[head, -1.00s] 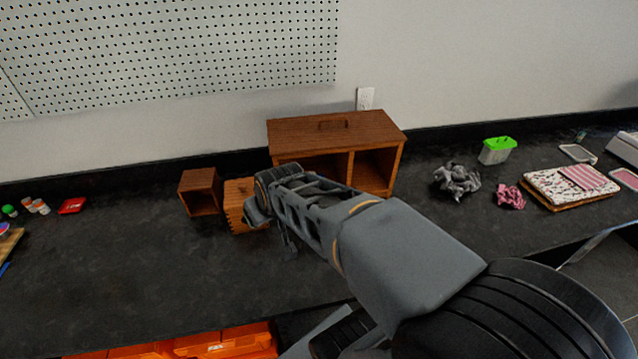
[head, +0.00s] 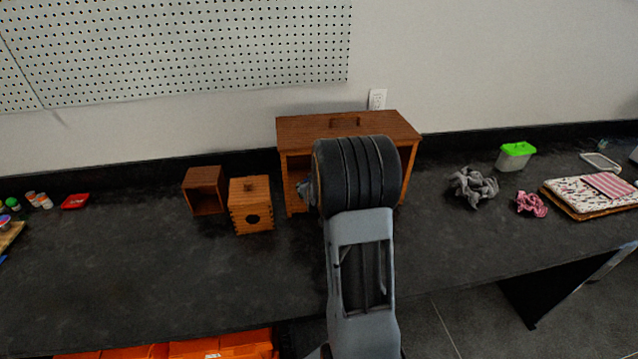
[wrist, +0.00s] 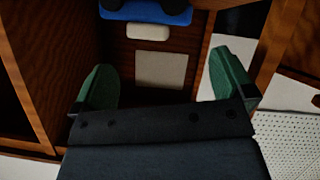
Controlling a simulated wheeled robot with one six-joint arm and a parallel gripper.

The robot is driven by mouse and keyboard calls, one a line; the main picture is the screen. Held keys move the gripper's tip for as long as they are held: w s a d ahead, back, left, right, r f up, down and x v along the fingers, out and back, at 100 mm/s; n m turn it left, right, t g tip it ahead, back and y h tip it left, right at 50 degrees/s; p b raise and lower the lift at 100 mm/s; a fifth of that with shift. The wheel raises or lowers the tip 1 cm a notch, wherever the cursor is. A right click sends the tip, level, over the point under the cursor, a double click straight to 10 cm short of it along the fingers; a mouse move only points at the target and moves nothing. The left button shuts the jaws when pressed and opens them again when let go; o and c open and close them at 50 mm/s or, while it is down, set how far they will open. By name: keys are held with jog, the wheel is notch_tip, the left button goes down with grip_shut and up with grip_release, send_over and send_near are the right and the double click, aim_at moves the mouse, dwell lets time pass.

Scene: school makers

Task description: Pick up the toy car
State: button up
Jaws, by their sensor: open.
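In the wrist view, a blue object with dark round parts, which looks like the toy car (wrist: 146,12), is at the top edge and partly cut off. It is inside a wooden compartment, beyond my fingertips. My gripper (wrist: 163,78) has two green-padded fingers spread apart with nothing between them. In the head view my arm stands in front of the large wooden cabinet (head: 345,129) and hides much of its open front. The toy car cannot be made out in that view.
The cabinet's wooden walls flank the gripper. Left of it stand a small wooden box with a round hole (head: 252,192) and an open wooden cube (head: 204,188). Crumpled grey cloth (head: 472,187) and a green-lidded container (head: 515,158) are right. The front left counter (head: 130,270) is clear.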

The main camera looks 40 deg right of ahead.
jog(key=shift+p+x, duration=0.65)
jog(key=shift+x, duration=2.85)
jog(key=shift+c, duration=0.4)
jog(key=c, duration=0.6)
